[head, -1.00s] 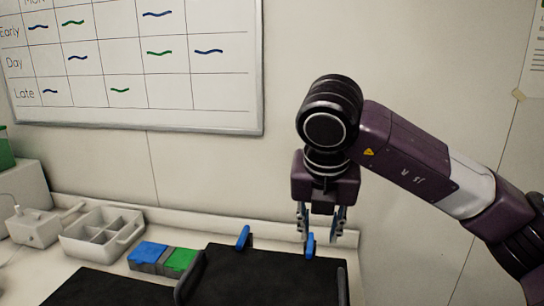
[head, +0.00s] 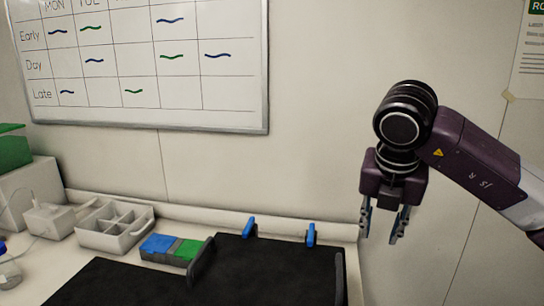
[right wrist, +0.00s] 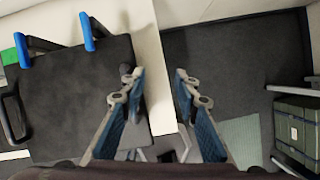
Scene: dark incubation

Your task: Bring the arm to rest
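My right gripper (head: 384,225) hangs with its fingers pointing down, to the right of the bench's right end in the head view. Its fingers are apart, with nothing between them. The right wrist view shows the same two blue-grey fingers (right wrist: 160,90) spread, with the bench edge and dark floor below. My left gripper is not in view.
A black tray (head: 275,275) with two blue clips (head: 311,235) lies at the bench's right end. A blue and green box (head: 170,250), a white divided caddy (head: 115,227) and a whiteboard (head: 150,65) are to the left. A green case (right wrist: 303,130) stands on the floor (right wrist: 225,80).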

